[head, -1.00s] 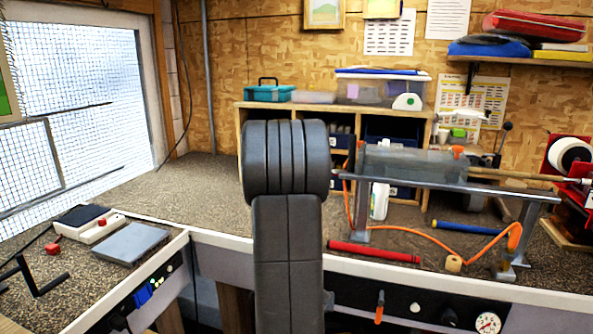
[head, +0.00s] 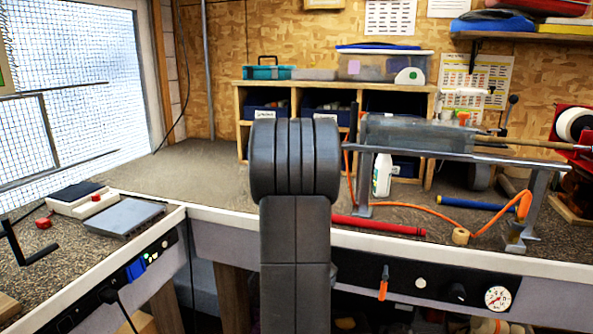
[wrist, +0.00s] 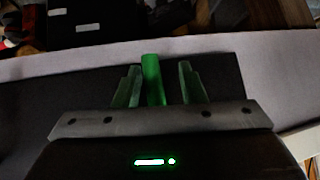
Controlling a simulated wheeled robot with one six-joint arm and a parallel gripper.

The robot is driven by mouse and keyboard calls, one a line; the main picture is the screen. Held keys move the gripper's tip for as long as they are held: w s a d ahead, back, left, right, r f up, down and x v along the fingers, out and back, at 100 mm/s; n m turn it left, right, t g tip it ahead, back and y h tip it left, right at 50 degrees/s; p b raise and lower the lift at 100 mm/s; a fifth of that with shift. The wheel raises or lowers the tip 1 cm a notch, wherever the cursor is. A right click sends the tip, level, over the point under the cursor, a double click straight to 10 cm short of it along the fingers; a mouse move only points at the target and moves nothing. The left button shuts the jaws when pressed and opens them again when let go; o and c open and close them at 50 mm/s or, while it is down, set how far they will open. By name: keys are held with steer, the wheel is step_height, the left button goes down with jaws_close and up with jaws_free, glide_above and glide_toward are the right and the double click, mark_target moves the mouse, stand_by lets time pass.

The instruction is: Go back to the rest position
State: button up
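My gripper (wrist: 163,88) shows in the wrist view with two greenish fingers standing apart, so it looks open. A bright green upright piece (wrist: 152,80) stands between the fingers, close to the left one and with a gap to the right one. I cannot tell whether it is part of my gripper or a separate thing. My gripper is not visible in the head view, where my dark arm link stands upright in the middle and hides part of the bench.
A metal stand (head: 440,153) with a club shaft (head: 530,143) is on the right bench. A red tube (head: 378,226), a blue tube (head: 472,204), a tape roll (head: 460,236) and a white bottle (head: 382,175) are nearby. A grey plate (head: 125,219) lies on the left bench.

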steer(key=shift+a+f+y+b, duration=0.1)
steer(key=shift+f+y+b, duration=0.15)
steer(key=shift+b, duration=0.9)
steer(key=shift+a+r+y+b, duration=0.15)
steer(key=shift+r+y+b, duration=0.15)
steer(key=shift+b, duration=0.3)
